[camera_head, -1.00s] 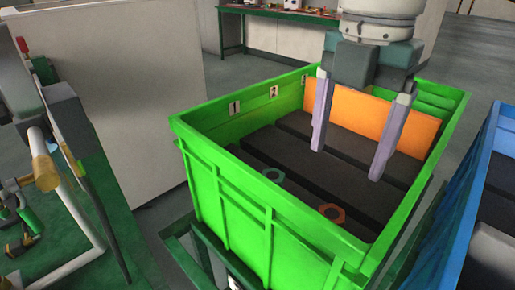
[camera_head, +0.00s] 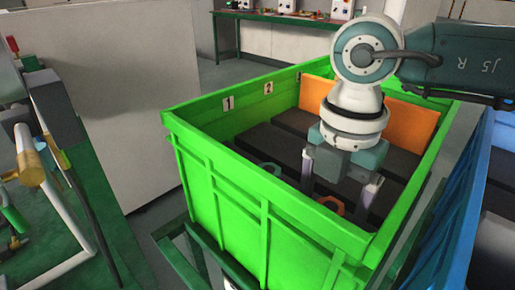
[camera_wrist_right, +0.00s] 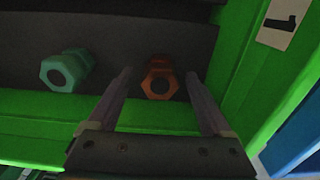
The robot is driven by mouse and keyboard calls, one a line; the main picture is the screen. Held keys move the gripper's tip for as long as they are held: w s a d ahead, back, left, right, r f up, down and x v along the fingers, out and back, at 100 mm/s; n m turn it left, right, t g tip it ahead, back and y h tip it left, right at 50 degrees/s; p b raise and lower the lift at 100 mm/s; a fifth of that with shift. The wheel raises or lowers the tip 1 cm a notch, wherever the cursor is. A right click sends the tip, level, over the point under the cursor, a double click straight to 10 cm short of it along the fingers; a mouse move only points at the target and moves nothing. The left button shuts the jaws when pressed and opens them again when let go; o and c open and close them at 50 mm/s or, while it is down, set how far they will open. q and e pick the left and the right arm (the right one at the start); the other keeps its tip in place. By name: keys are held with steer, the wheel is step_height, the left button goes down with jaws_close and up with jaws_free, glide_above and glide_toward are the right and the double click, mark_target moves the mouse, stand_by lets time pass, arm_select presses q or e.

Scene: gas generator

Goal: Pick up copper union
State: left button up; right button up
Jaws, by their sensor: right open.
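The copper union (camera_head: 331,205) is an orange-brown hexagonal fitting in a dark slot near the front of the green crate. In the right wrist view the copper union (camera_wrist_right: 160,84) lies between my fingertips, with a gap on both sides. My right gripper (camera_head: 337,192) points down into the crate, open and empty, one finger on each side of the union. Its two fingers also show in the right wrist view (camera_wrist_right: 159,80). The fingers partly hide the union in the head view. My left gripper is not in view.
A teal hexagonal fitting (camera_head: 268,167) lies left of the copper union, and it shows in the right wrist view (camera_wrist_right: 66,71). The green crate (camera_head: 225,190) has high walls around the gripper. An orange panel (camera_head: 398,115) stands inside. A blue crate (camera_head: 462,215) is at right.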

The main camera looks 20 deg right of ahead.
jaws_close()
stand_by(0.7)
